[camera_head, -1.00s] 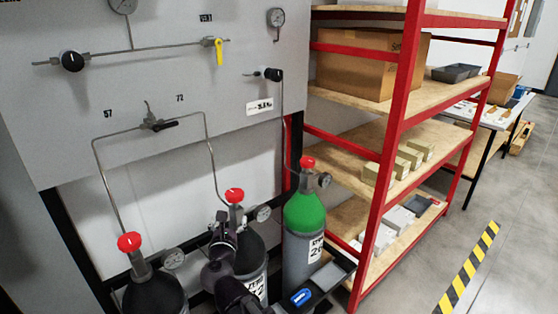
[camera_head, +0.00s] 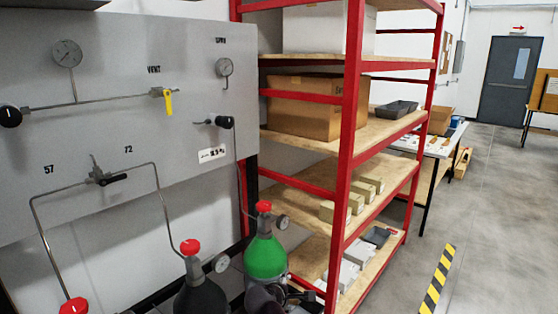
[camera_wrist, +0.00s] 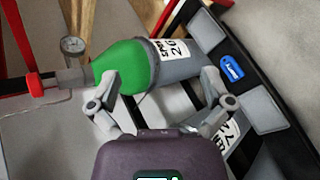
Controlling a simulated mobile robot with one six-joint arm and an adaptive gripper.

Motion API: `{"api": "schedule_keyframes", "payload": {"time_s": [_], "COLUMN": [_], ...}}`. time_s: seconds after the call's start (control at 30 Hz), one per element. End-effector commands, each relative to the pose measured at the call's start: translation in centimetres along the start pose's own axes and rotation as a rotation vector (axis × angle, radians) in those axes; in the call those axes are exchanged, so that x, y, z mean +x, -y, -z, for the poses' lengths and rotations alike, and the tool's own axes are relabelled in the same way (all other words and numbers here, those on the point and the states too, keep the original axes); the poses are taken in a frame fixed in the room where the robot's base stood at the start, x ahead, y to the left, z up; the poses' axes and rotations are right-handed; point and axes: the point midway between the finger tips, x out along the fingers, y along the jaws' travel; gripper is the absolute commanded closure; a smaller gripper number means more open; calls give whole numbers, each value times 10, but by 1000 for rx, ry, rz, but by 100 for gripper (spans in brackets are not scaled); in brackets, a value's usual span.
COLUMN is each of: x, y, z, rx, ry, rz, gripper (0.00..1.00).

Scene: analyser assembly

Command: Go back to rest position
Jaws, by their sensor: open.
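My gripper (camera_wrist: 162,88) is open, with its two grey fingers apart and nothing held between them. In the wrist view, the green-shouldered gas cylinder (camera_wrist: 125,66) with a red cap and a "26" label lies across the picture beyond the fingers. In the head view the same green cylinder (camera_head: 265,258) stands upright in front of the shelf. Part of my dark arm end shows at the bottom edge beside it, with the fingers unclear there.
Two dark cylinders with red caps (camera_head: 190,247) (camera_head: 74,305) stand left of the green one. Behind is a grey valve panel (camera_head: 110,115) with pipes and gauges. A red shelf rack (camera_head: 345,150) holds boxes. Open floor (camera_head: 490,220) lies right, with a striped marking (camera_head: 437,280).

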Motion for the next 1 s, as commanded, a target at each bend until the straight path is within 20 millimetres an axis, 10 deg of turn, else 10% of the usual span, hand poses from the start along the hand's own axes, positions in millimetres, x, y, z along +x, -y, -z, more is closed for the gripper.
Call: {"api": "schedule_keyframes", "payload": {"time_s": [0.5,1.0], "x": [40,31], "y": [92,136], "z": [-90,-125], "rx": [845,1346], "ry": [144,308], "rz": [572,950], "gripper": [0,0]}}
